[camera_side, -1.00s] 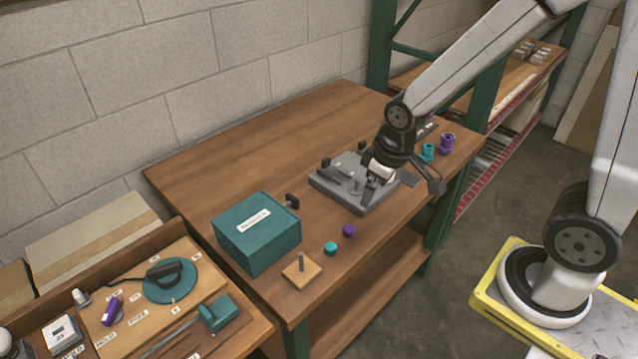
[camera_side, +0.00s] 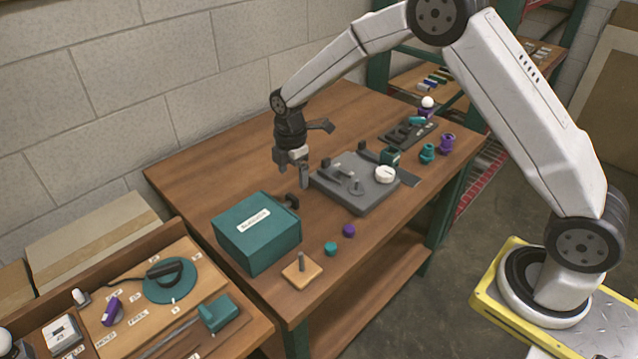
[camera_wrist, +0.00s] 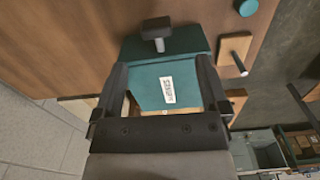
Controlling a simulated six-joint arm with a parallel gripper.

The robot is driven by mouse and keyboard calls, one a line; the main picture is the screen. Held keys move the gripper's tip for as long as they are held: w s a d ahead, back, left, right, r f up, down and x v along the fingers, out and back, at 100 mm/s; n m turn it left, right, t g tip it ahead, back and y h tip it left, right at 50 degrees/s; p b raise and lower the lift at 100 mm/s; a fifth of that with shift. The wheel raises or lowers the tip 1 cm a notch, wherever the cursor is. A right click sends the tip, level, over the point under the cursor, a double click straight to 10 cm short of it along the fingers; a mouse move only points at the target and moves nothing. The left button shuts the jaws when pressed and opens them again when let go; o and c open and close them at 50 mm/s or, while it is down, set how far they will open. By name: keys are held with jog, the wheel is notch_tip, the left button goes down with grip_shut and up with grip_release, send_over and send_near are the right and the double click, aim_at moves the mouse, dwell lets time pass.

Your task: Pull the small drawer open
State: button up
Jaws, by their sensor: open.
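The small drawer is in a teal box (camera_side: 257,235) with a white label on its top. A black handle (camera_side: 292,201) on a short stem sticks out from its side facing the grey fixture. The drawer looks closed. In the wrist view the box (camera_wrist: 150,95) and handle (camera_wrist: 156,28) show beyond my fingers. My gripper (camera_side: 293,176) is open and empty, pointing down, above and slightly behind the handle, apart from it. In the wrist view my gripper (camera_wrist: 160,62) has its two fingers spread, with the box's top seen between them.
A grey fixture (camera_side: 355,185) with a white dial (camera_side: 385,174) stands just right of the handle. A wooden block with a peg (camera_side: 301,272), a teal cap (camera_side: 330,249) and a purple cap (camera_side: 348,230) lie near the front edge. The table's back left is clear.

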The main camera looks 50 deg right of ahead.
aim_at(292, 196)
jog(key=shift+w+a+f+n, duration=0.1)
jog(key=shift+w+f+n, duration=0.1)
jog(key=shift+w+n, duration=0.1)
jog(key=shift+f, duration=0.15)
jog(key=shift+f, duration=3.8)
grip_shut()
